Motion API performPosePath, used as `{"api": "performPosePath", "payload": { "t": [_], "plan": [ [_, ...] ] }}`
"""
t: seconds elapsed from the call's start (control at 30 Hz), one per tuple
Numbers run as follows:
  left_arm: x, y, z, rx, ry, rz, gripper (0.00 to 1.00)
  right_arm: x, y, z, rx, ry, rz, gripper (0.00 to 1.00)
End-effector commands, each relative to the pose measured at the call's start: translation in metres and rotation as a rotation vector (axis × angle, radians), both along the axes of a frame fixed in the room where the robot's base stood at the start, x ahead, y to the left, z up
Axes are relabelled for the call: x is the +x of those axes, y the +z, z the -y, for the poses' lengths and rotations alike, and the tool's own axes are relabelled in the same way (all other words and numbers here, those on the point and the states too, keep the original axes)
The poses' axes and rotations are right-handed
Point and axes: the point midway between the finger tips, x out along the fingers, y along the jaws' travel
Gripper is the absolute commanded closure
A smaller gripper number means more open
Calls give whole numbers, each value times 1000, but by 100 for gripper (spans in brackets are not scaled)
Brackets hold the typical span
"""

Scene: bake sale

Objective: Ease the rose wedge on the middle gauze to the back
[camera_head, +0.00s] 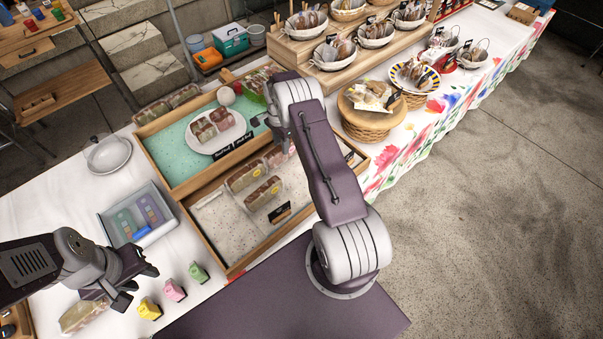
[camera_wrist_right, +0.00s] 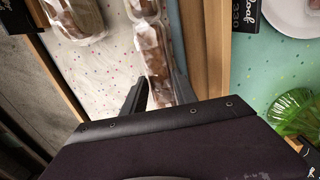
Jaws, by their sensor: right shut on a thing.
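A small rose-pink wedge-like piece (camera_head: 174,291) stands on the white table at the lower left in the head view, between a yellow one (camera_head: 149,309) and a green one (camera_head: 198,272). I cannot make out any gauze under them. My left gripper (camera_head: 138,284) is open and empty, just left of the pink piece and above the table.
The wooden tray (camera_head: 176,202) has a teal section with a white plate (camera_head: 235,137) of packages, and a white section with more wrapped packages (camera_head: 263,194). A pale box (camera_head: 160,236) and a silver lid (camera_head: 107,153) lie left of it. A wrapped loaf (camera_head: 84,315) lies beneath my left arm.

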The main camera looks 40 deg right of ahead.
Motion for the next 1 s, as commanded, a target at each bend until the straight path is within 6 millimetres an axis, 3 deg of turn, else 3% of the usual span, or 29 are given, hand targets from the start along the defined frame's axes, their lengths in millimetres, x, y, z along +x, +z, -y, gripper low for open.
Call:
{"api": "performPosePath", "payload": {
  "t": [0.3,0.33,0.4,0.43,0.77,1.0],
  "plan": [
    [0,-2,0,0,0,0,64,0,0,0,0,0,1,80],
    [0,-2,0,0,0,0,64,0,0,0,0,0,1,63],
    [0,-2,0,0,0,0,64,0,0,0,0,0,1,44],
    [0,-2,0,0,0,0,64,0,0,0,0,0,1,40],
    [0,-1,0,0,0,0,64,0,2,0,0,0,0,40],
    [0,18,0,0,0,0,64,0,28,0,0,0,1,40]
  ]
}}
